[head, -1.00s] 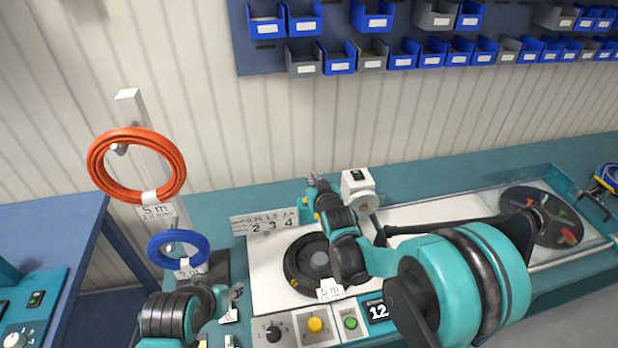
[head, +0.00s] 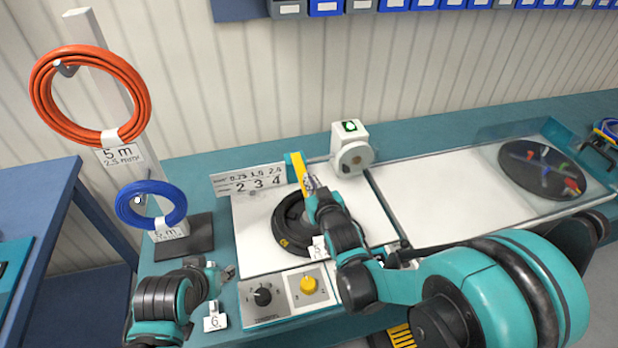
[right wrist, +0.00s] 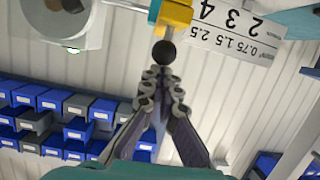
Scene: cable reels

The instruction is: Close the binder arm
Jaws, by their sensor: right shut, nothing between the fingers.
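The binder arm is a yellow bar (head: 299,170) on a teal mount at the back edge of the white work plate, pointing toward the black reel (head: 290,222). In the right wrist view the yellow bar (right wrist: 176,14) shows at the top with a black round knob (right wrist: 163,52) at its end. My right gripper (head: 311,184) is shut and empty, its tips (right wrist: 163,76) close to the knob; I cannot tell whether they touch. My right forearm hides part of the reel. My left gripper (head: 226,273) is left of the plate, its finger opening unclear.
A white device (head: 351,150) stands right of the binder arm. A control panel with a black dial (head: 263,297) and yellow button (head: 309,285) lies in front. Orange (head: 90,95) and blue (head: 150,205) cable coils hang at left. A clear-covered turntable (head: 541,168) is at right.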

